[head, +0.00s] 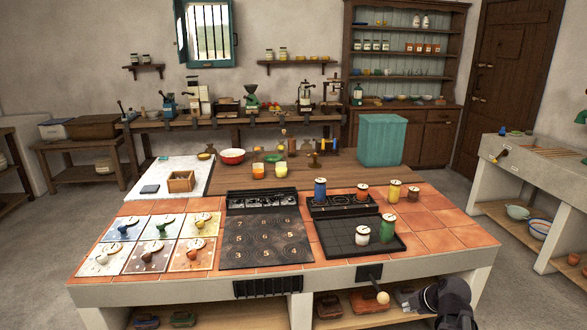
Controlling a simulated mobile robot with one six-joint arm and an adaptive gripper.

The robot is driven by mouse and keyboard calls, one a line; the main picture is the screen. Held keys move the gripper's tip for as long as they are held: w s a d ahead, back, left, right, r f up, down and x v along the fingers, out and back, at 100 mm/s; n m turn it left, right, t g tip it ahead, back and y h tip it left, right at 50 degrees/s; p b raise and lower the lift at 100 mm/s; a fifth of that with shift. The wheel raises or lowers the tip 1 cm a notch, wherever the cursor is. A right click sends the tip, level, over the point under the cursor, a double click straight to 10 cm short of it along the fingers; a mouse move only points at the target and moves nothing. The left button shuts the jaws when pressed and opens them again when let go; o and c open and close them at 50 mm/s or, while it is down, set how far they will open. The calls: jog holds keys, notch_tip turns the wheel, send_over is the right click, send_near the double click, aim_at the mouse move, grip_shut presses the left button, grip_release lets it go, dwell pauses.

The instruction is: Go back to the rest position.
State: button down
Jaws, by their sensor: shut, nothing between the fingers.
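My gripper (402,298) is at the lower right in the head view, low in front of the island's front edge. It points left and looks shut and empty. Part of my dark arm shows behind it, cut off by the bottom edge. A cream round knob (383,297) on a dark bracket (369,273) of the island front is just left of my gripper. A small gap seems to lie between them, but I cannot tell the depth.
The tiled island (450,230) carries a numbered dark plate (268,242), a black tray (345,249) with canisters, and several picture tiles (103,259). A teal box (382,140) stands behind. A stone sink counter (545,175) is at right, with floor between it and the island.

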jog(key=s+a+r+m+g+h+p, duration=0.1)
jog(key=a+r+m+g+p, duration=0.1)
jog(key=a+m, duration=0.4)
jog(key=s+a+r+m+g+h+p, duration=0.1)
jog(key=s+a+r+m+g+p, duration=0.1)
jog(key=a+m+p, duration=0.3)
jog(key=s+a+r+m+g+p, duration=0.2)
jog(key=a+r+m+p, duration=0.2)
jog(key=a+m, duration=0.4)
jog(key=shift+r+h, duration=0.2)
jog(key=shift+h, duration=0.2)
jog(key=shift+s+d, duration=0.1)
dwell(0.8)
